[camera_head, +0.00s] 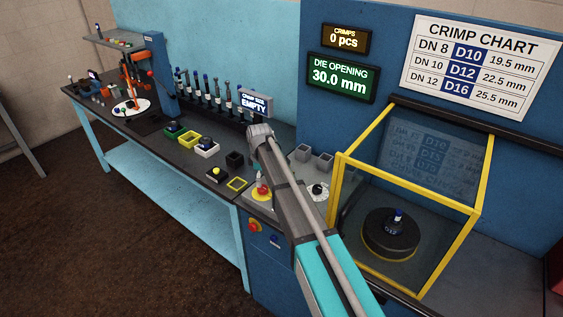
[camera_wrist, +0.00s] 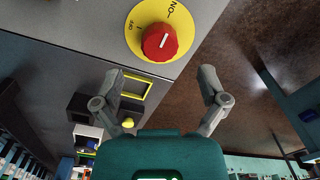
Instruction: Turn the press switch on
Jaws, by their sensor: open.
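The press switch (camera_wrist: 159,42) is a red rotary knob on a round yellow plate marked OFF and ON. In the wrist view it is at the top middle, on a grey panel. A white line marks the knob; I cannot tell for certain which label it points to. The switch also shows in the head view (camera_head: 262,192), just left of my arm. My gripper (camera_wrist: 161,82) is open and empty, its fingers spread apart below the knob in the wrist view and not touching it.
A yellow square frame (camera_head: 237,184) and a black box with a yellow button (camera_head: 216,174) lie left of the switch. A red button (camera_head: 254,226) is on the cabinet front. A yellow-framed guard (camera_head: 465,233) stands right of my arm. A black dial (camera_head: 317,190) is beside my arm.

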